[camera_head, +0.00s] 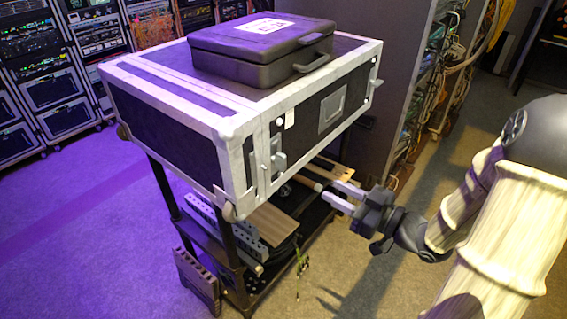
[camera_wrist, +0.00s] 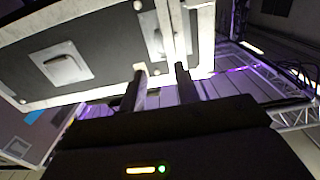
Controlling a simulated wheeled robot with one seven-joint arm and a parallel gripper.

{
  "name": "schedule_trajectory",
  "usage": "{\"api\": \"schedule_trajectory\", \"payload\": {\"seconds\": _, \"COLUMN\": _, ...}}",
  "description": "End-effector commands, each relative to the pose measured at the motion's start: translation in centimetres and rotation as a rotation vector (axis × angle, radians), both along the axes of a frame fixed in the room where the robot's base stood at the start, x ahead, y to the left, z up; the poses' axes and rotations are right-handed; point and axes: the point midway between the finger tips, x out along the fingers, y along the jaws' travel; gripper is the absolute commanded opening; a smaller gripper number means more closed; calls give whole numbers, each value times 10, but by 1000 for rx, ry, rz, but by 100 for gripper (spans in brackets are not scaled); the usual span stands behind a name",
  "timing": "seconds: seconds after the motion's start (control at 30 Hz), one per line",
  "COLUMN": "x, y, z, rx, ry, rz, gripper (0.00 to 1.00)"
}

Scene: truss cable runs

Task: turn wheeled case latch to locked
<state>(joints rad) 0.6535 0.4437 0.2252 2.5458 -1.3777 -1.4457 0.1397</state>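The wheeled case (camera_head: 180,130) is a black flight case with silver edging, lying on a dark cart. Its latch (camera_head: 278,158) is a grey metal piece on the front face near the left corner. In the wrist view the case (camera_wrist: 105,45) fills the upper left, and a pale metal fitting, probably the latch (camera_wrist: 152,38), shows just beyond my fingers. My gripper (camera_head: 342,195) is in front of the case, lower and to the right of the latch, apart from it. Its two fingers are spread with nothing between them, as the wrist view also shows (camera_wrist: 161,72). The latch's exact setting is unclear.
A smaller dark case (camera_head: 262,50) with a handle lies on top. A square recessed plate (camera_head: 332,107) is on the front face. The cart (camera_head: 250,285) holds boards and cables below. A grey rack (camera_head: 385,75) stands behind right.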

Motion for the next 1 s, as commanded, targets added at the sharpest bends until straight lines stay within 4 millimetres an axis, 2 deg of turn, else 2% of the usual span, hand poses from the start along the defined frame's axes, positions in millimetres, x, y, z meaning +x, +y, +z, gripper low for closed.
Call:
{"api": "schedule_trajectory", "payload": {"seconds": 0.8, "x": 86, "y": 110, "z": 2, "rx": 1, "ry": 1, "rz": 0, "gripper": 32}}
{"api": "schedule_trajectory", "payload": {"seconds": 1.0, "x": 97, "y": 125, "z": 1, "rx": -1, "ry": 1, "rz": -2, "gripper": 32}}
